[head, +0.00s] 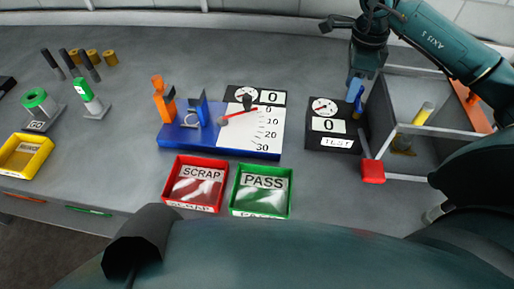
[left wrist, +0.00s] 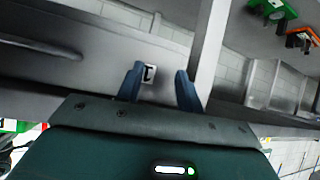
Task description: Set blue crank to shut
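A blue crank (head: 359,104) shows as a small upright blue piece at the right side of the black TEST box (head: 324,142). My right gripper (head: 355,90) reaches down from above, its fingers right at the top of the crank. From this angle I cannot tell whether they touch it or are closed on it. The crank's pivot and lower part are hard to make out. My left gripper (left wrist: 160,88) is open and empty in the left wrist view, its two blue fingers apart.
A red block (head: 372,171) sits in front. A blue gauge fixture (head: 180,136), red SCRAP tray (head: 195,207) and green PASS tray (head: 261,212) lie left.

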